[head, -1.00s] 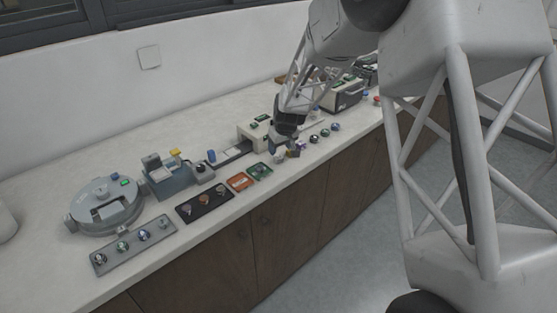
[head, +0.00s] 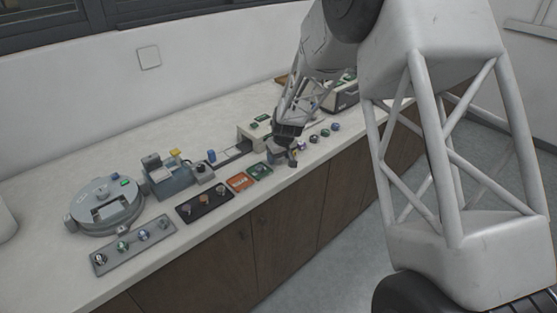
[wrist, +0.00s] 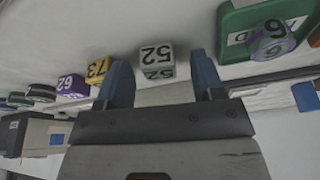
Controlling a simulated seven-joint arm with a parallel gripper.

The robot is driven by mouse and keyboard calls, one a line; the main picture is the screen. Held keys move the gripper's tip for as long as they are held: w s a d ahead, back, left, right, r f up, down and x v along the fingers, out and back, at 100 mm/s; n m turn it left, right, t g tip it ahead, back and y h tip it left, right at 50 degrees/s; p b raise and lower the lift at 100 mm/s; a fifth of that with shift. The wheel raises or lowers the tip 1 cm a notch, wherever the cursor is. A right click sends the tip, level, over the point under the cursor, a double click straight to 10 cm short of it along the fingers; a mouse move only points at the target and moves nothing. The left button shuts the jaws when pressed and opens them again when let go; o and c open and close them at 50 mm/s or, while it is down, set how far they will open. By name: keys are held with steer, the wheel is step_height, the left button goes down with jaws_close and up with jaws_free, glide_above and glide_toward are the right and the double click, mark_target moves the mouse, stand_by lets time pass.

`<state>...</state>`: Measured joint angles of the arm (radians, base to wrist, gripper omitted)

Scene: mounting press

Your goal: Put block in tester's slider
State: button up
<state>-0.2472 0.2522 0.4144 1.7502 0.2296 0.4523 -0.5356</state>
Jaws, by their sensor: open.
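My gripper (wrist: 162,72) is open, with its two blue fingers apart. In the wrist view a white block marked 52 (wrist: 156,58) sits on the worktop in line with the gap between the fingertips; I cannot tell whether the tips reach around it. A yellow block marked 73 (wrist: 97,70) and a purple block marked 62 (wrist: 72,84) stand to its left. In the head view my gripper (head: 279,155) is low over the counter's front side, by the small blocks. The pale boxy machine (head: 252,130) with a dark rail, possibly the tester and slider, is behind it.
A green tray (wrist: 236,22) holds a round piece (wrist: 271,40) at the wrist view's upper right. In the head view an orange tray (head: 239,181), a black rack (head: 205,204), a grey rack (head: 133,247) and a round machine (head: 104,205) lie to the left.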

stand_by(0.5)
steer(key=c, duration=1.1)
steer(key=shift+o, duration=0.2)
steer(key=shift+r, duration=0.1)
steer(key=shift+r, duration=0.7)
step_height(320, 180, up, 2)
steer(key=shift+r, duration=0.1)
steer(key=s+d+r, duration=0.1)
steer(key=s+d, duration=0.3)
steer(key=s, duration=1.1)
steer(key=shift+s+r, duration=0.15)
steer(key=shift+s, duration=0.1)
